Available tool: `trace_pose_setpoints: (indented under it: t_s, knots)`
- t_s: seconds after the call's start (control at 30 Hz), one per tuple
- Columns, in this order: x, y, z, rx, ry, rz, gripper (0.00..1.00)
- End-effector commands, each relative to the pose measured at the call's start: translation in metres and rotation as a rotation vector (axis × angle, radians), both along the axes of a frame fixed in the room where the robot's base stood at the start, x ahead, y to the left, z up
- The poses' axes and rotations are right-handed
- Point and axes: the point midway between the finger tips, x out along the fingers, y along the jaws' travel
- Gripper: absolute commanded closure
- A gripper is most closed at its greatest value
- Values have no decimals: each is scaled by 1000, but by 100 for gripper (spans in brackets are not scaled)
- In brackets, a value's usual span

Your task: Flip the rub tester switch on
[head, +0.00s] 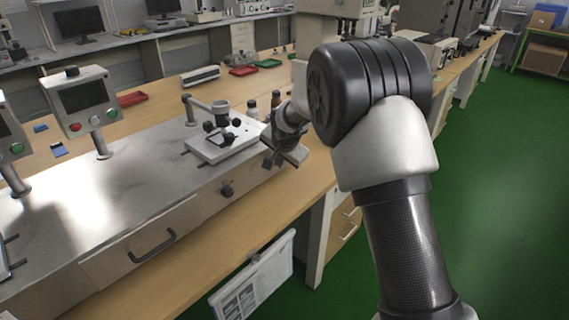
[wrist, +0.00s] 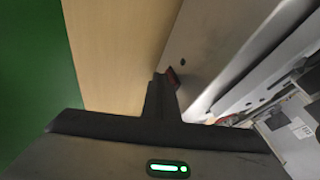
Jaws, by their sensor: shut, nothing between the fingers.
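The rub tester (head: 120,200) is a long metal unit on the wooden bench, with a white stage (head: 226,146) and black knobs on top. In the wrist view its grey end panel (wrist: 215,50) runs diagonally on the right. A small dark red part, apparently the switch (wrist: 173,78), shows on that panel right at my fingertips. My gripper (wrist: 160,85) is shut and empty, its fingers close beside the red part; I cannot tell if they touch. In the head view my gripper (head: 268,162) is at the tester's right end, where the switch is hidden. The switch position is unclear.
Display posts (head: 86,100) stand at the tester's back left. Small bottles (head: 252,108) stand behind my gripper. A front knob (head: 227,191) and a drawer handle (head: 152,245) protrude. Bare wooden bench (wrist: 120,45) lies beside the panel; green floor (head: 500,200) is open to the right.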

Motion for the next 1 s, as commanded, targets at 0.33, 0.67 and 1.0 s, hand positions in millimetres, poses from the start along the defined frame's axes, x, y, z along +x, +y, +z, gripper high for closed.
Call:
trace_pose_setpoints:
  t_s: [0.33,0.67,1.0]
  knots:
    - [3,5,-9,-4,2,2,100]
    - [2,3,-9,-3,1,1,100]
    - [2,3,5,-2,0,0,100]
